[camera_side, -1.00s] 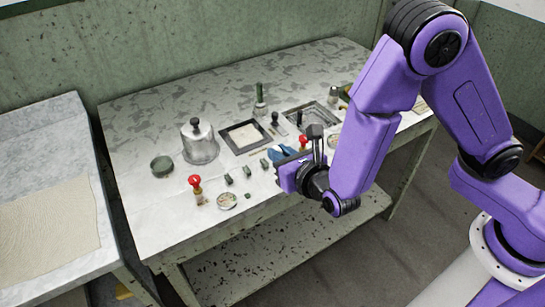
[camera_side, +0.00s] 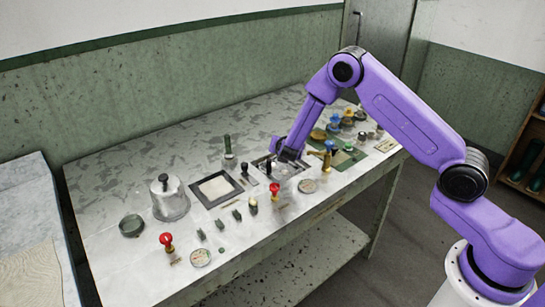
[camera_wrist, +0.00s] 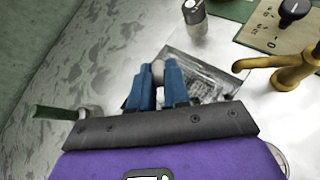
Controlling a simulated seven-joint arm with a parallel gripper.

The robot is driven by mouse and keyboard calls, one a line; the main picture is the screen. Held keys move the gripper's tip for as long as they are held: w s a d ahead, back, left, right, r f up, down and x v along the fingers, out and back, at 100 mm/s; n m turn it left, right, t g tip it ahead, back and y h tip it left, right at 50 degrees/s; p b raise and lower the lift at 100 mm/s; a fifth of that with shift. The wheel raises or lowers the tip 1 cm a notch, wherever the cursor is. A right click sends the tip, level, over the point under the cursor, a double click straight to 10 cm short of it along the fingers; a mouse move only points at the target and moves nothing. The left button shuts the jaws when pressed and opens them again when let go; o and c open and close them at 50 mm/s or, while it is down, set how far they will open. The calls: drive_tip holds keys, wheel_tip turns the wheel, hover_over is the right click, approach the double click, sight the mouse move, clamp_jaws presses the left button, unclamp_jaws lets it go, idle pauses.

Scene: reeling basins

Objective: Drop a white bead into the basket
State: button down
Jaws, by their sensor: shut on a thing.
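My gripper (camera_wrist: 157,84) has blue fingers and is shut on a small pale bead (camera_wrist: 158,71), which shows between the fingertips in the wrist view. A square grey metal tray with a mesh-like middle (camera_wrist: 228,80) lies just beyond and below the fingers; it may be the basket, but I cannot tell for certain. In the side view my gripper (camera_side: 287,153) is over the square tray (camera_side: 304,168) and hides part of it. The bead cannot be made out in the side view.
A brass tap-like fitting (camera_wrist: 290,68) and a control plate with a black knob (camera_wrist: 285,30) stand at the right in the wrist view. A green-handled tool (camera_wrist: 60,113) is at the left. A dark-framed tray (camera_side: 215,188) and a metal dome (camera_side: 169,199) share the table.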

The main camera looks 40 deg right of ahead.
drive_tip(key=shift+w+d+f, duration=0.15)
drive_tip(key=shift+d+f, duration=0.05)
drive_tip(key=shift+d, duration=0.4)
drive_tip(key=shift+f, duration=3.05)
drive_tip(key=c, duration=0.6)
unclamp_jaws()
drive_tip(key=shift+f, duration=0.1)
drive_tip(key=shift+r, duration=4.1)
